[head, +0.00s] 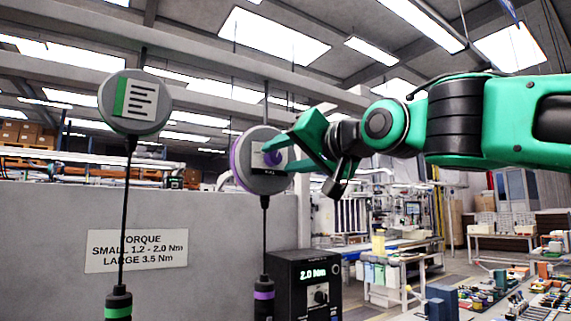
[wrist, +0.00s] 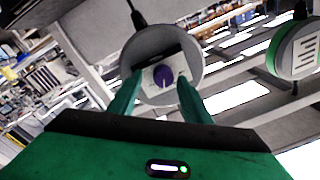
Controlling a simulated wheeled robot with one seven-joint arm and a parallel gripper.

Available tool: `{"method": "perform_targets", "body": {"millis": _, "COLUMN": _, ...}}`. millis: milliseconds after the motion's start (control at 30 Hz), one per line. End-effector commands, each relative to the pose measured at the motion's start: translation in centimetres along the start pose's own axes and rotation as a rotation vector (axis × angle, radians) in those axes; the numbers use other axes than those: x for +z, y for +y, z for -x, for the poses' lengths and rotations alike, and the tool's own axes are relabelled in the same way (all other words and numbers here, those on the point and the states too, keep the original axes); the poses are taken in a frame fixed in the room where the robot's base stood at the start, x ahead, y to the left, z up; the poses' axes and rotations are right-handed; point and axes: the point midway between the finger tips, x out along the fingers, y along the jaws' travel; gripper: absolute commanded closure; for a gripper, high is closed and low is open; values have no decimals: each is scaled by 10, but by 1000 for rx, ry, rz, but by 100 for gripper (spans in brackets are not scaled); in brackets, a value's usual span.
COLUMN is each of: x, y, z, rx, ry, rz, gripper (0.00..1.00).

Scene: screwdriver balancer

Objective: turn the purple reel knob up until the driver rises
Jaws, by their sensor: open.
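The purple-rimmed reel (head: 240,165) hangs in the middle of the head view. Its purple knob (wrist: 165,76) shows on a pale dial plate near the middle of the wrist view. My green gripper (head: 281,158) is open in front of the reel face. In the wrist view its fingers (wrist: 158,90) stand either side of the knob, with visible space between; I cannot tell whether either touches it. In the head view the fingers partly hide the knob. The purple-banded driver (head: 264,294) hangs on a cable below the reel, its lower end cut off by the frame.
A green-marked reel (head: 135,102) hangs to the left with its green-banded driver (head: 118,304); it also shows in the wrist view (wrist: 297,50). A black box (head: 304,280) reading 2.0 Nm stands beside the purple driver. A grey panel with a torque sign (head: 136,250) is behind.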

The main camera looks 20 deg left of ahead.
Motion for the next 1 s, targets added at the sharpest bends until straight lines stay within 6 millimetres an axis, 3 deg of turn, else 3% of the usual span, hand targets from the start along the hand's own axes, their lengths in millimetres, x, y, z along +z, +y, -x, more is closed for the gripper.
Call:
{"method": "perform_targets", "body": {"millis": 500, "x": -2, "y": 3, "z": 82, "rx": 2, "ry": 3, "rz": -1, "gripper": 56}}
{"method": "perform_targets", "body": {"millis": 700, "x": -2, "y": 3, "z": 98, "rx": 3, "ry": 2, "rz": -1, "gripper": 56}}
{"method": "perform_targets", "body": {"millis": 1000, "x": -1, "y": 3, "z": 100, "rx": 3, "ry": 1, "rz": -1, "gripper": 56}}
